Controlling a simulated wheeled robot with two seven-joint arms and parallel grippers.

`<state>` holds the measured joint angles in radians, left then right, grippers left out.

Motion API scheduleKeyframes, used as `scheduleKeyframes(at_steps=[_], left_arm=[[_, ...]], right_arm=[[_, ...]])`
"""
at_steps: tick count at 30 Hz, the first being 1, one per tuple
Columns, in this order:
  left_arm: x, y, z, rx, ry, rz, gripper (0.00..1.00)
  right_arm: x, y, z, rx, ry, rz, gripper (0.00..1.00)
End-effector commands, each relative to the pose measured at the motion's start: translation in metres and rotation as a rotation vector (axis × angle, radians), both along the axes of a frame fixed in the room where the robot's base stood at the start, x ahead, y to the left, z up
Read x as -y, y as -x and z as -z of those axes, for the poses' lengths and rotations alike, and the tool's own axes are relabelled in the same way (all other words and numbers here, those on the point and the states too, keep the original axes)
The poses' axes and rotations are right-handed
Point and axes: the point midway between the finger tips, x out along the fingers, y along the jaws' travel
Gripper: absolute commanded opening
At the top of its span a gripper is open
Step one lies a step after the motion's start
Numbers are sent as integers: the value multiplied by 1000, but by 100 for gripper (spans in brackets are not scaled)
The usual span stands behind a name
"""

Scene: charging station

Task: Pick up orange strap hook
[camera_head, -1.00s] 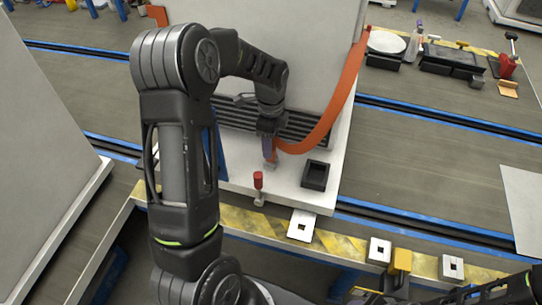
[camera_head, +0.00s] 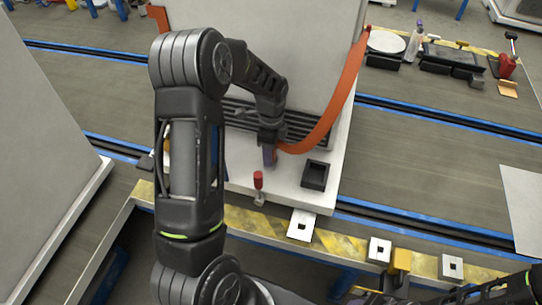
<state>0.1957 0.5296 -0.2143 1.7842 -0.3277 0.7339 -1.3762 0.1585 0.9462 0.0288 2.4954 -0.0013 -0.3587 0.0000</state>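The orange strap (camera_head: 337,105) hangs in a curve from the right edge of the large grey panel. Its lower end runs to my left gripper (camera_head: 269,158), low in front of the dark slatted vent. The hook at that end is mostly hidden by the gripper, and I cannot tell whether the fingers are closed on it. My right arm (camera_head: 500,291) shows at the lower right corner; its fingers are not clearly seen.
A black square holder (camera_head: 315,176) and a red-topped pin (camera_head: 258,183) stand on the white ledge right of and below the gripper. White plates with square holes (camera_head: 301,225) lie on the yellow-striped edge. A side table at upper right carries tools.

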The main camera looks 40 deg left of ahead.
Motion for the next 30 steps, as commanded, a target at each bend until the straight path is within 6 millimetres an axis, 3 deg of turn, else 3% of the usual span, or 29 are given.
scheduleKeyframes(at_steps=[18,30], left_arm=[[0,0,0,0,0,0,0],[0,0,-1,1,0,0,0]], right_arm=[[0,0,0,0,0,0,36],[0,0,0,0,0,0,36]])
